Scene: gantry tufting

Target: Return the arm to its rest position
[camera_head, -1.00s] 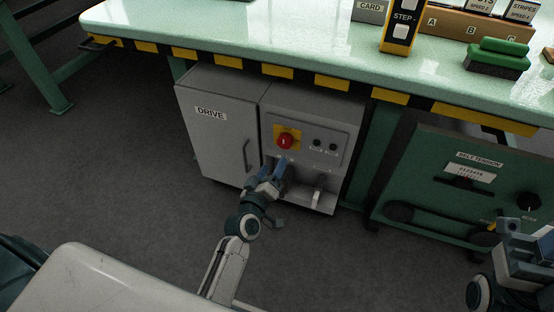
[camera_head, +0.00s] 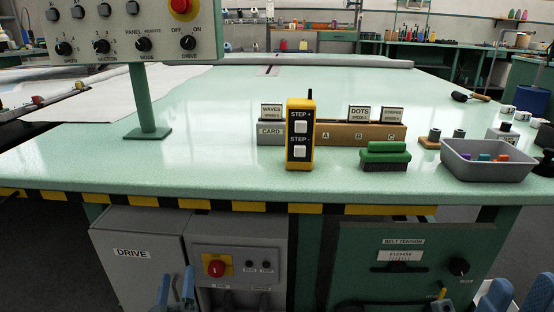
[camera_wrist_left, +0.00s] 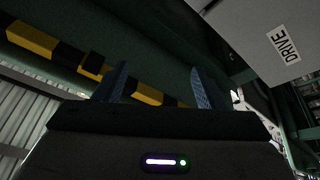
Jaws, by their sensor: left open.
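My left gripper (camera_head: 175,288) shows at the bottom of the head view, its two blue fingertips upright before the grey drive cabinet (camera_head: 138,248). In the left wrist view its fingers (camera_wrist_left: 158,88) stand apart with nothing between them. The cabinet's DRIVE label (camera_wrist_left: 284,43) shows at the upper right there. My right gripper (camera_head: 517,296) is at the bottom right corner of the head view, its blue fingers apart and no object visible between them. Most of both arms is below the frame.
The green table (camera_head: 230,170) has a striped front edge (camera_head: 250,206) above the cabinet. A red switch (camera_head: 216,268) is on the cabinet front. The belt tension panel (camera_head: 400,265) stands to its right. A step pendant (camera_head: 300,135) and grey bin (camera_head: 487,165) are on the table.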

